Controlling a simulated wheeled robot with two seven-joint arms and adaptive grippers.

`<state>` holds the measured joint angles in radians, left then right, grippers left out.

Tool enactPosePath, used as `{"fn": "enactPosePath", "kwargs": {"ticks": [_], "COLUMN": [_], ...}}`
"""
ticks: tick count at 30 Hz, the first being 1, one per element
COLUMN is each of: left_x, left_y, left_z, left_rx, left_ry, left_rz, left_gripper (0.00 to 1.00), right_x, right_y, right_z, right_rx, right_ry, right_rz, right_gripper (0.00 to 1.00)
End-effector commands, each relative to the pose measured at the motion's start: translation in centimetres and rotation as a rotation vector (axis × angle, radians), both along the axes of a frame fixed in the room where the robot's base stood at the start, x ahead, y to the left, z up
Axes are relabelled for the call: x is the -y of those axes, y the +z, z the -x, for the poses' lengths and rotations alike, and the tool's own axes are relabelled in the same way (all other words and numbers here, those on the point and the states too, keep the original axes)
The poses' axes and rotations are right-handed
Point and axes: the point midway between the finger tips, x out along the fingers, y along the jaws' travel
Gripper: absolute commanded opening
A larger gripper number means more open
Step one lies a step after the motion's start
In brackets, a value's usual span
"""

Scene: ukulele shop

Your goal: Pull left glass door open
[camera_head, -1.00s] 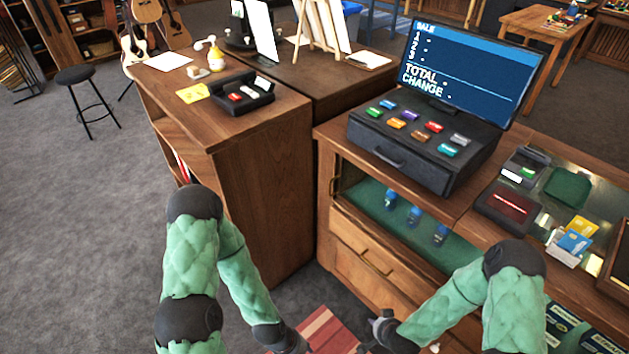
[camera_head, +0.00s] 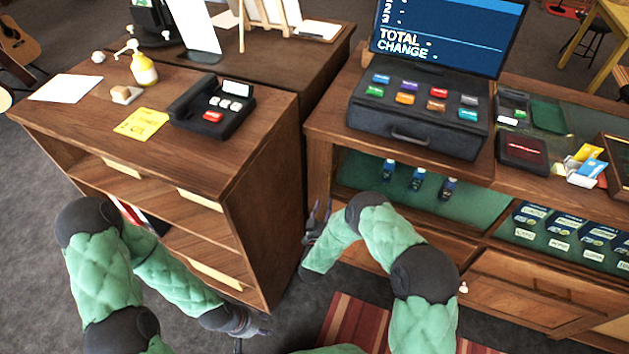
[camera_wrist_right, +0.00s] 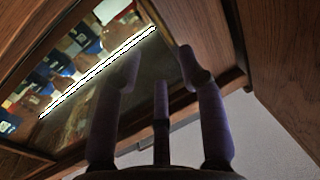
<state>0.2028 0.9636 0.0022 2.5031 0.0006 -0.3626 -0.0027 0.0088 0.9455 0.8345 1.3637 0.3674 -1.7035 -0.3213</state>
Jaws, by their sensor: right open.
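The left glass door (camera_head: 475,208) is on the front of the wooden display counter, below the cash drawer. Green shelf lining and small blue-capped bottles show through it. My right gripper (camera_head: 318,218) is at the left end of this door, by the counter's left post. Its dark fingers are spread and hold nothing in the right wrist view (camera_wrist_right: 160,75), with a wood-framed glass panel beyond them. The door's handle cannot be made out. My left gripper (camera_head: 250,325) hangs low in front of the brown shelf unit; its finger opening is unclear.
The brown shelf unit (camera_head: 262,215) stands close at the left, with a narrow gap to the counter. Wooden drawers (camera_head: 525,290) are below the glass. A red striped rug (camera_head: 355,325) lies on the grey floor in front.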

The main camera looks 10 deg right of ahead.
Motion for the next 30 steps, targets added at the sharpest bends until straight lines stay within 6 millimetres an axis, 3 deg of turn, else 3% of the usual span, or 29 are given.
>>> {"fn": "enactPosePath", "kwargs": {"ticks": [5, 19, 30], "left_x": [0.0, 0.0, 0.0], "left_y": [-0.5, -2.7, -3.0], "left_z": [0.1, 0.0, 0.0], "left_rx": [-0.002, -0.001, 0.0], "left_ry": [-0.002, 0.0, 0.0], "left_rz": [0.0, 0.0, 0.0], "left_gripper": [0.4, 0.4, 0.4], "right_x": [0.6, 3.5, 4.2], "right_y": [0.0, -0.1, 0.0], "right_z": [-1.3, -8.4, -9.9], "right_rx": [0.006, 0.005, 0.002], "right_ry": [-0.004, -0.002, -0.001], "right_rz": [0.001, 0.001, 0.0], "right_gripper": [0.4, 0.4, 0.4]}}
